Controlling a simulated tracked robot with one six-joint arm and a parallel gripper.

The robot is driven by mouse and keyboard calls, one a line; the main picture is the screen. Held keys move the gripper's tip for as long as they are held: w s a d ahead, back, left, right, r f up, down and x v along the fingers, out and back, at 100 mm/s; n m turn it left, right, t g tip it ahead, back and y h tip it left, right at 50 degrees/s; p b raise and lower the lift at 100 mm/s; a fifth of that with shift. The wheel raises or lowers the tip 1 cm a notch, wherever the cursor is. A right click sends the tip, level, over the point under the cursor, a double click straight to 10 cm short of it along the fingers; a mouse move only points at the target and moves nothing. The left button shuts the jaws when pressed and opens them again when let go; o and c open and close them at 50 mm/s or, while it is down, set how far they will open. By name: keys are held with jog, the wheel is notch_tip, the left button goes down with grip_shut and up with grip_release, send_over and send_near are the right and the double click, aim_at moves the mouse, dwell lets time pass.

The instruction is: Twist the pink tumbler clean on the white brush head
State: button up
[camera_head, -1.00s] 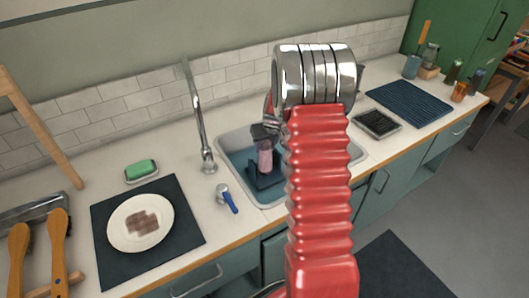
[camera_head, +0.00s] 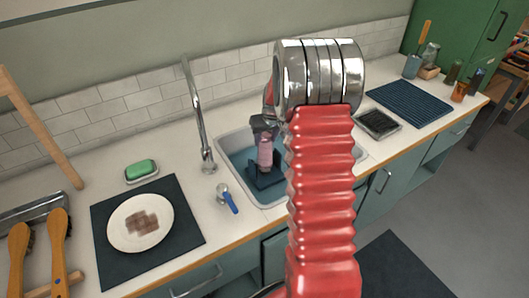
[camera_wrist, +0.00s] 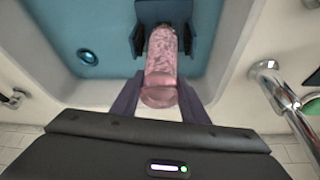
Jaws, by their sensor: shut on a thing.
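My gripper (camera_wrist: 159,98) is shut on the pink tumbler (camera_wrist: 163,60), holding it near its closer end, with one finger on each side. The tumbler is mottled pink and also shows in the head view (camera_head: 265,153), upright above the sink. Its far end is at the dark blue brush base (camera_wrist: 165,12) on the sink floor, which also shows in the head view (camera_head: 268,185). The white brush head is not visible; whether it is inside the tumbler cannot be told.
The sink rim (camera_head: 226,145) surrounds the work, with a chrome tap (camera_head: 207,155) to the left. A blue-handled tap lever (camera_head: 230,201), green soap (camera_head: 141,169) and a plate (camera_head: 140,222) on a dark mat lie left. A black tray (camera_head: 378,124) is to the right.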

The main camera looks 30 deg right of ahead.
notch_tip(320, 180, up, 13)
dwell(1.4)
jog(key=shift+f, duration=0.1)
dwell(0.3)
